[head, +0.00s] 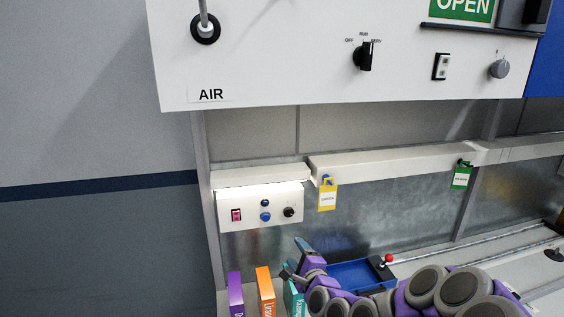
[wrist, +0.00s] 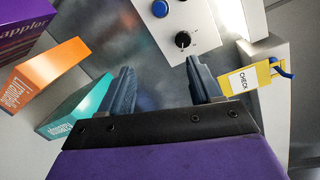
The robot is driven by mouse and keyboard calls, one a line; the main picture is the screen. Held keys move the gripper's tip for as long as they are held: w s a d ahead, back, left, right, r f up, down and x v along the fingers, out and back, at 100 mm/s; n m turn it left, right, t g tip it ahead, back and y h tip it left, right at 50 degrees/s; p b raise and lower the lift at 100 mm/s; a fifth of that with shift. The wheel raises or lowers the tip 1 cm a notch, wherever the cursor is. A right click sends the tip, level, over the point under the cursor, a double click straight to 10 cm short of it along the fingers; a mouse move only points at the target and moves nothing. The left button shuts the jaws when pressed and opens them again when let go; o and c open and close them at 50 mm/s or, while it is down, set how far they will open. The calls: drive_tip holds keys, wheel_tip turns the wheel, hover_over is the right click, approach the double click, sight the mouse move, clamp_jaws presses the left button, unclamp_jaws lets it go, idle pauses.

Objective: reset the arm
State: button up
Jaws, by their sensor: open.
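My arm reaches in from the lower right of the head view, with purple and grey links. My gripper (head: 294,258) is at its end, in front of the metal back panel and above the boxes. In the wrist view my gripper (wrist: 158,82) has its two dark fingers spread apart, with nothing between them. The tips point towards the panel below a white control box (wrist: 175,25), which also shows in the head view (head: 248,197). The fingers look apart from the box.
A purple box (head: 236,292), an orange box (head: 265,288) and a teal box (head: 290,300) stand near my gripper. A blue tray (head: 352,275) lies to its right. A yellow tag (head: 327,197) and a green tag (head: 461,178) hang from the white rail (head: 390,162). A white panel overhangs above.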

drive_tip(key=s+a+f+n+g, duration=0.2)
drive_tip(key=s+n+g, duration=0.6)
drive_tip(key=s+n, duration=0.4)
drive_tip(key=s+d+r+n+g+h, duration=0.1)
drive_tip(key=s+d+n+g, duration=0.1)
drive_tip(key=s, duration=1)
drive_tip(key=s+d+r+n+g+h, duration=0.1)
drive_tip(key=s+d+g, duration=0.3)
drive_tip(key=s, duration=0.7)
drive_tip(key=s+d+r+n+g+h+b, duration=0.1)
drive_tip(key=s+d+r+n+g+h, duration=0.1)
drive_tip(key=s, duration=1)
drive_tip(key=shift+s+d+n+g+h, duration=0.35)
drive_tip(key=shift+d+n+g+h, duration=0.25)
drive_tip(key=shift+d+n+g, duration=0.35)
drive_tip(key=shift+d, duration=0.15)
